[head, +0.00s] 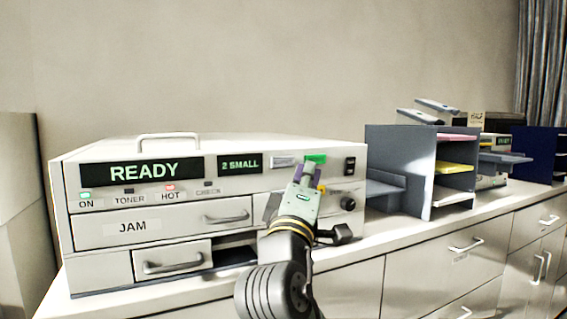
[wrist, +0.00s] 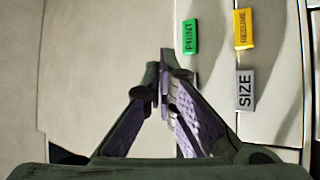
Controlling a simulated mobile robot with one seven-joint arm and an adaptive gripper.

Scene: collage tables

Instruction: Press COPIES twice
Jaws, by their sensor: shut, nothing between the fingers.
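The copier (head: 100,225) stands on the counter with a READY display (head: 142,172) and a "2 SMALL" display (head: 240,164). A pale grey button (head: 284,161) sits right of the small display; its label is too small to read. A green button (head: 316,159) is beside it and reads PRINT in the wrist view (wrist: 190,36). My gripper (head: 308,168) is shut and empty, its tips in front of the panel just below the green button. In the wrist view the fingertips (wrist: 167,62) are beside PRINT and hide part of the panel. No COPIES label is readable. Contact cannot be told.
A yellow RESUME button (wrist: 243,29) and a grey SIZE button (wrist: 245,90) are close by on the panel. A black switch (head: 350,165) and a dark knob (head: 348,203) are at its right end. A grey paper sorter (head: 400,155) stands right of the copier.

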